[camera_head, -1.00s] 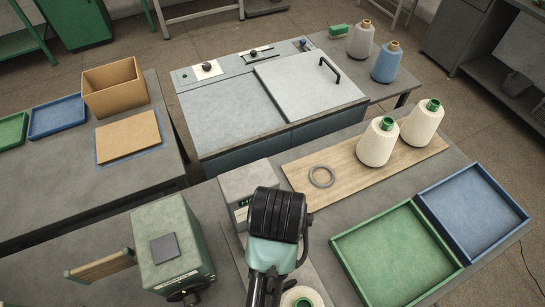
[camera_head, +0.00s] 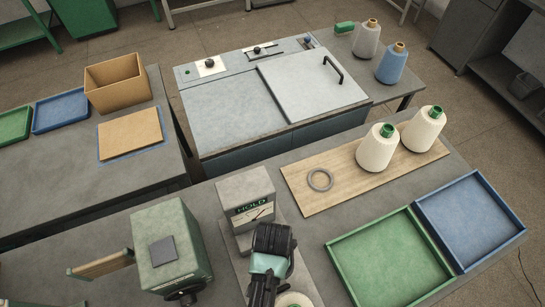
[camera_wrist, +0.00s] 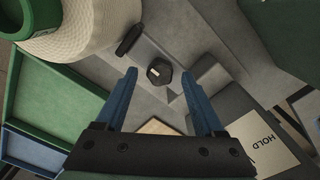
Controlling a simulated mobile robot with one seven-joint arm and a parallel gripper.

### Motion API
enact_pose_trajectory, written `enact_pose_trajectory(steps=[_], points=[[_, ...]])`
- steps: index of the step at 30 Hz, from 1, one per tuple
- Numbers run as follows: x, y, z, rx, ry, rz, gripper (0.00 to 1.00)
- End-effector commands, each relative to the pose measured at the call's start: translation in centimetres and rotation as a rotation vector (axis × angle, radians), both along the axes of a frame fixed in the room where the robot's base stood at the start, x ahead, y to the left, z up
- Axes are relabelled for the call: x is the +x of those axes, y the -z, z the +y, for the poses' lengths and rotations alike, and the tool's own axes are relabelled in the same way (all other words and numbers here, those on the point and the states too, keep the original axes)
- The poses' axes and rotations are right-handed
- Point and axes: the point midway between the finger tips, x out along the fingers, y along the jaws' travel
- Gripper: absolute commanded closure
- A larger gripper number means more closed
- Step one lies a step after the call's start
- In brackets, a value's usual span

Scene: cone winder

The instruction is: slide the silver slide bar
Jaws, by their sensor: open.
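My gripper (camera_wrist: 159,76) is open in the wrist view. Its two blue fingers are apart, with a dark faceted knob (camera_wrist: 159,72) showing between and beyond their tips. Grey metal parts (camera_wrist: 178,45) lie around the knob; I cannot tell for sure which of them is the silver slide bar. In the head view the back of my gripper (camera_head: 272,243) hides this spot, just in front of the grey box marked HOLD (camera_head: 244,193). I see no contact between the fingers and the knob.
A cream yarn cone (camera_wrist: 85,30) stands close to the gripper. A green machine (camera_head: 170,245) is to the left. A green tray (camera_head: 390,265) and a blue tray (camera_head: 470,220) are to the right. A wooden board (camera_head: 310,200) with cones lies behind.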

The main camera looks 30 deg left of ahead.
Motion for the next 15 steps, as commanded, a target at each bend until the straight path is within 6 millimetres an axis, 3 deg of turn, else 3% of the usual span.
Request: enact_pose_trajectory(steps=[13, 15], points=[[0.01, 0.97, 0.01, 0.000, 0.000, -0.001, 0.30], [0.01, 0.97, 0.01, 0.000, 0.000, -0.001, 0.42]])
